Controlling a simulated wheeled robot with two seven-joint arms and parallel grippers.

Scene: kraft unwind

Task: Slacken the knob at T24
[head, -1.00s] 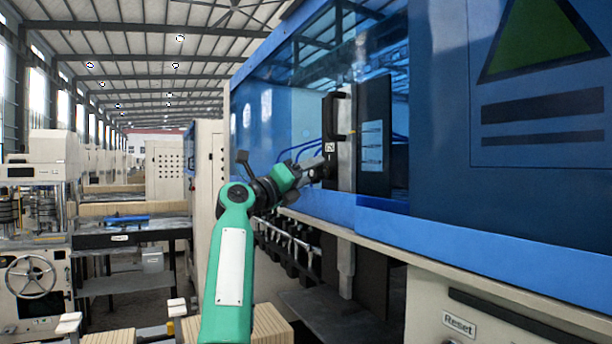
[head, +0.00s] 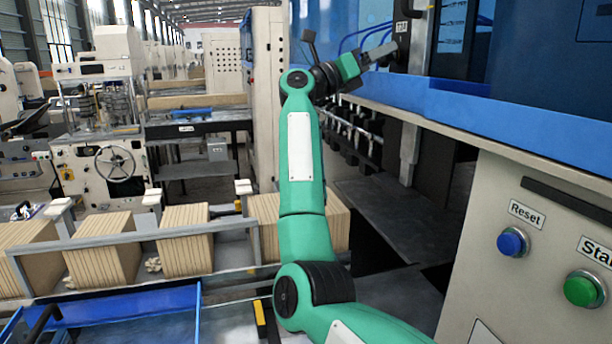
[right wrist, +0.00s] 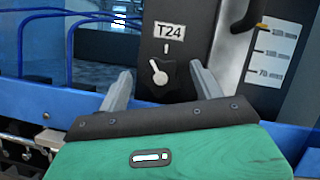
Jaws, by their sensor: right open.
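The T24 knob (right wrist: 158,72) is a small light pointer knob on a black plate, just below the white T24 label (right wrist: 169,32) in the right wrist view. Its pointer is turned off vertical, and a short white mark stands above it. My right gripper (right wrist: 161,82) is open, with one finger on either side of the knob in the picture; I cannot tell whether either finger touches it. In the head view my right gripper (head: 384,52) reaches to the dark upright block, where the label (head: 402,28) shows small and the knob cannot be made out. My left gripper is not in view.
A black handle (right wrist: 250,15) and a millimetre scale (right wrist: 272,50) are right of the label. Blue hoses (right wrist: 60,15) run at left. A blue ledge (head: 470,110) lies below the block. Reset (head: 513,242) and green Start (head: 584,288) buttons are at lower right.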

